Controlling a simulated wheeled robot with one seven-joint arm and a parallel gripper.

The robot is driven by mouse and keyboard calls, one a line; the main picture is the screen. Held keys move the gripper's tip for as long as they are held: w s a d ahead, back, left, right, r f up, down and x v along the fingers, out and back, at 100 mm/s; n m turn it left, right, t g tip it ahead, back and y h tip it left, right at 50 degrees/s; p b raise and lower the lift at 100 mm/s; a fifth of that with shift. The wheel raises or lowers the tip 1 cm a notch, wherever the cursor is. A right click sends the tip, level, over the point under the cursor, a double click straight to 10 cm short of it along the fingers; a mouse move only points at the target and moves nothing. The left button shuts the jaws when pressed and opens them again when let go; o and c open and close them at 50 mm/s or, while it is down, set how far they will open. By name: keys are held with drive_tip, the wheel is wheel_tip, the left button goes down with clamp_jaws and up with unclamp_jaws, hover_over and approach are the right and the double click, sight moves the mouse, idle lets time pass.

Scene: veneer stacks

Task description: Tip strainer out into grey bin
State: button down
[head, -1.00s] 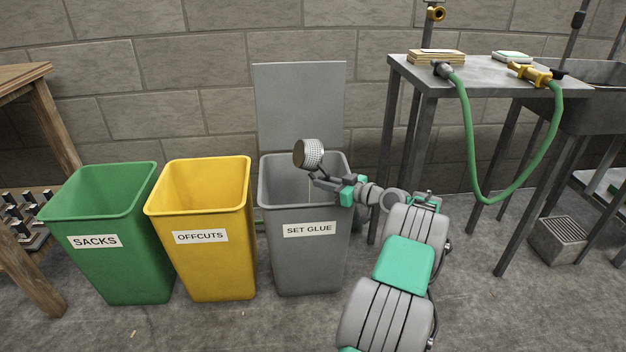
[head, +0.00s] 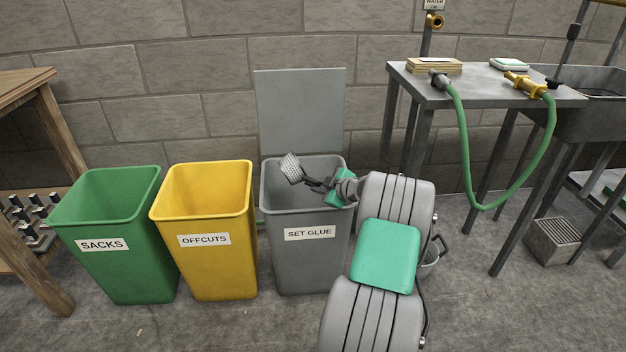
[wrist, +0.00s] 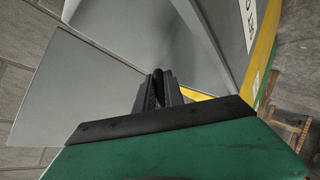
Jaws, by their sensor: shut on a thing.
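The strainer (head: 291,168), a small metal mesh cup, is over the open mouth of the grey bin (head: 300,258), tilted, near the bin's back left. My gripper (head: 325,187) is shut on its dark handle and reaches in from the right over the bin's rim. The bin is labelled SET GLUE and its lid (head: 300,110) stands up against the wall. In the wrist view my gripper (wrist: 160,88) shows its dark fingers close together, with the grey bin's wall (wrist: 205,40) beyond. The strainer's contents and the bin's floor cannot be seen.
A yellow bin (head: 205,270) labelled OFFCUTS and a green bin (head: 125,275) labelled SACKS stand to the left. A metal table (head: 470,88) with a green hose (head: 465,140) stands at right. A wooden bench (head: 45,100) is at far left.

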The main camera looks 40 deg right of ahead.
sight(293, 178)
drive_tip(key=b, duration=0.1)
drive_tip(key=n+h+b, duration=0.1)
drive_tip(key=b, duration=0.1)
drive_tip(key=f+n+g+h+b, duration=0.1)
drive_tip(key=b, duration=0.1)
drive_tip(key=shift+w+a, duration=0.1)
drive_tip(key=shift+a, duration=0.15)
drive_tip(key=shift+a+r+n+h+b, duration=0.15)
drive_tip(key=shift+n+h+b, duration=0.35)
drive_tip(key=shift+b, duration=0.3)
drive_tip(key=w+a+r+n+h, duration=0.1)
drive_tip(key=a, duration=0.1)
drive_tip(key=a+r+n+g+h, duration=0.1)
drive_tip(key=a+r+n+h, duration=0.1)
drive_tip(key=a, duration=0.1)
drive_tip(key=w+a+r+n+h+p, duration=0.1)
drive_tip(key=a+r+h, duration=0.1)
drive_tip(key=shift+w+a+r+n+g, duration=0.15)
drive_tip(key=shift+w+r+n+g, duration=0.05)
drive_tip(key=shift+w+n+g, duration=0.1)
drive_tip(key=shift+a, duration=0.1)
